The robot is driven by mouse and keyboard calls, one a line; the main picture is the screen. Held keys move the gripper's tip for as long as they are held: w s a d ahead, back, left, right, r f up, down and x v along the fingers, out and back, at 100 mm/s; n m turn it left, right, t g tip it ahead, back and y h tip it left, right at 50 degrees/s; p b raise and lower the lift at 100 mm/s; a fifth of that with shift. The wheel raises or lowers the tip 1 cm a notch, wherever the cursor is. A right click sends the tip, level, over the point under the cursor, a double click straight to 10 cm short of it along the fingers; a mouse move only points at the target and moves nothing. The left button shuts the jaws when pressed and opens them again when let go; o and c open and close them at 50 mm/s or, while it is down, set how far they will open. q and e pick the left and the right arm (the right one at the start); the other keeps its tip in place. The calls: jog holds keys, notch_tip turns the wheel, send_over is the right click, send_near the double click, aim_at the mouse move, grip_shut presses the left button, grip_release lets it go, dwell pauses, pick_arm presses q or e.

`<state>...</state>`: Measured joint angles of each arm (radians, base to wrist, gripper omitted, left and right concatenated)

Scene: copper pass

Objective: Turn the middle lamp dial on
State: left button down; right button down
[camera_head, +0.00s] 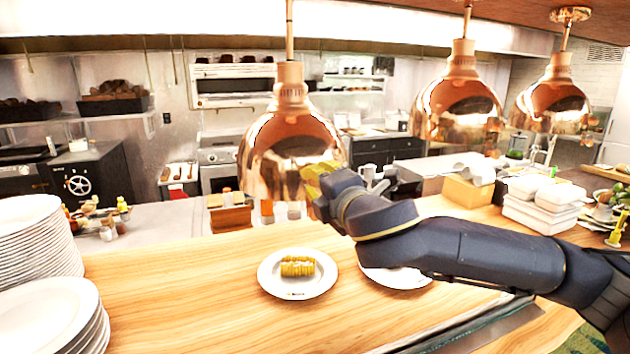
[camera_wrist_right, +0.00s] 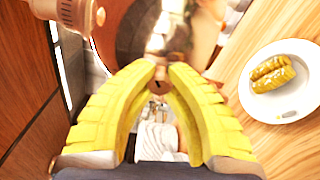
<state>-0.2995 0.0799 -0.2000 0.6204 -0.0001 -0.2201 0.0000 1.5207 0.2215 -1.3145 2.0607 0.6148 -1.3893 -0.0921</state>
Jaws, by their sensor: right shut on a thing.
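Three copper lamps hang in a row in the head view: a large near one at the left (camera_head: 285,145), one in the centre (camera_head: 458,105) and one at the right (camera_head: 553,105). My right gripper (camera_head: 318,178) is at the lower right side of the left lamp, overlapping its rim. In the right wrist view its yellow fingers (camera_wrist_right: 162,72) close at their tips on a small copper dial (camera_wrist_right: 160,86), mostly hidden between them. The copper shade (camera_wrist_right: 125,40) shows just beyond. The dial's turn cannot be read. My left gripper is out of view.
A white plate with yellow food (camera_head: 297,287) sits on the wooden counter (camera_head: 190,300) below, with a second plate (camera_head: 397,277) partly behind my right arm. Stacked plates (camera_head: 40,245) stand at the left. White containers (camera_head: 543,205) stand at the right.

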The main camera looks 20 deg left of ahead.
jog(key=n, duration=0.5)
jog(key=shift+r, duration=0.1)
jog(key=shift+n+h, duration=0.3)
jog(key=shift+n, duration=1.9)
jog(key=c, duration=1.2)
grip_release()
jog(key=v, duration=1.2)
